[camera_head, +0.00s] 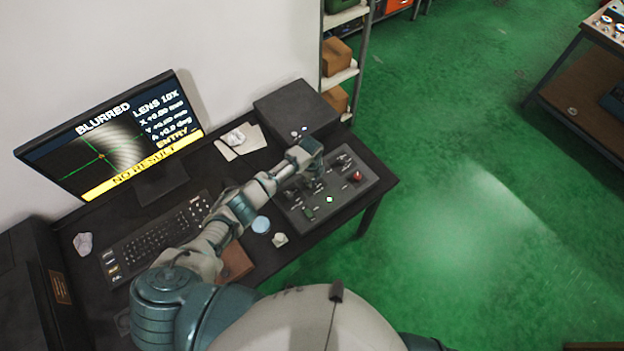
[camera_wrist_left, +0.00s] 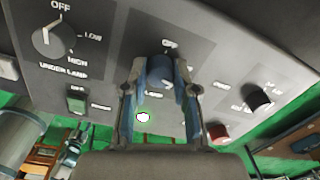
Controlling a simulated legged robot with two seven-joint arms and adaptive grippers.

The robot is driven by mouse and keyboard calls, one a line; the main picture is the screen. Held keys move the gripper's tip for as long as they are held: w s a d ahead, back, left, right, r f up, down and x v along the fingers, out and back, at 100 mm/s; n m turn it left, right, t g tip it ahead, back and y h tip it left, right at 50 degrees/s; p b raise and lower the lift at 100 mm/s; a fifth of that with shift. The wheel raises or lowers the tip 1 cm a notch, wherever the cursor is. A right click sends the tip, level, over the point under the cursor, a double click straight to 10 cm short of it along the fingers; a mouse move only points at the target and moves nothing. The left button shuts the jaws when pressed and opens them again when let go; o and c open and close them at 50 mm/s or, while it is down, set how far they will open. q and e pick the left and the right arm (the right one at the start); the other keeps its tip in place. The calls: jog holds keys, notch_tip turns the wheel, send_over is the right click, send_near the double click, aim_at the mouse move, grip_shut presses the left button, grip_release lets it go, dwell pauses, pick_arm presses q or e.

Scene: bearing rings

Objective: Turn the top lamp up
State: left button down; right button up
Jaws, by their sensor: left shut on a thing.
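A grey control panel (camera_head: 345,195) with knobs and switches lies on the black desk. My left gripper (camera_head: 308,157) reaches its far side from the left. In the left wrist view, the gripper (camera_wrist_left: 164,82) is shut on a dark round knob (camera_wrist_left: 160,68) between its fingertips. "OFF" is printed above this knob; its other lettering is partly covered by the fingers and its pointer cannot be read. To its left is the under lamp knob (camera_wrist_left: 47,40), marked OFF, LOW and HIGH. My right gripper is not in view.
A green switch (camera_wrist_left: 76,100), a black knob (camera_wrist_left: 257,98) and a red button (camera_head: 357,176) are also on the panel. The monitor (camera_head: 110,140) reads BLURRED and NO RESULT. A keyboard (camera_head: 155,240) and a dark box (camera_head: 295,105) stand on the desk.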

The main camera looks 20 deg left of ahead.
pick_arm(q)
jog(key=shift+w+r+m, duration=0.15)
jog(key=shift+w+m, duration=0.1)
jog(key=shift+m, duration=0.05)
jog(key=c, duration=1.1)
grip_release()
jog(key=shift+c, duration=0.2)
jog(key=shift+o, duration=1.2)
jog(key=shift+a, duration=0.1)
notch_tip(320, 180, up, 12)
jog(key=shift+s, duration=0.25)
jog(key=shift+f, duration=0.2)
